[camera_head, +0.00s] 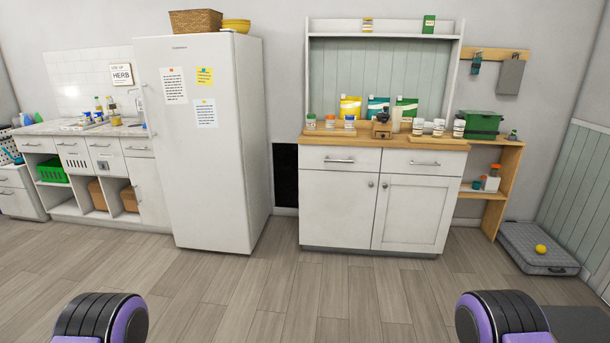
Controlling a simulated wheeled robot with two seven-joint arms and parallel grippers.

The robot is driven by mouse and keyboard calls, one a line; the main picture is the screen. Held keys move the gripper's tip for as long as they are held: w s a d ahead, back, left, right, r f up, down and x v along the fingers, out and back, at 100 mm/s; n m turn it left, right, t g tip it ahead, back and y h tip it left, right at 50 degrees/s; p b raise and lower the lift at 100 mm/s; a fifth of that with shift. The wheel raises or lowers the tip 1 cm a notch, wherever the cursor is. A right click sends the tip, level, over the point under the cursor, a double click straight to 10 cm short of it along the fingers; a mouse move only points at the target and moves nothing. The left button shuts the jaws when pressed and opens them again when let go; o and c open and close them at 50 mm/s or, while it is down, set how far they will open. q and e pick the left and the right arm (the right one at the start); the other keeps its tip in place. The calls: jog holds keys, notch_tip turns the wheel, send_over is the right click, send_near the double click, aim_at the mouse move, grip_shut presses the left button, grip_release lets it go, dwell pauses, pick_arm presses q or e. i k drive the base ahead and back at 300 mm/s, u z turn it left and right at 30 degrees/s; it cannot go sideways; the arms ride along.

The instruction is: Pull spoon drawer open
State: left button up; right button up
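Two shut drawers sit side by side under the wooden top of a white cabinet. The left drawer (340,160) and the right drawer (424,162) each have a metal bar handle. More shut drawers (105,145) with handles line the counter at the far left. I cannot tell which drawer is the spoon drawer, and no spoon shows. Purple and black parts of my own arms show at the bottom left and bottom right. Neither gripper is in view.
A white fridge (199,150) stands left of the cabinet. Jars, pouches and a green box (480,124) sit on top. The wooden floor (290,285) before the cabinet is clear.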

aim_at(339, 149)
jog(key=z, duration=0.1)
jog(key=i, duration=2.45)
jog(key=z, duration=0.4)
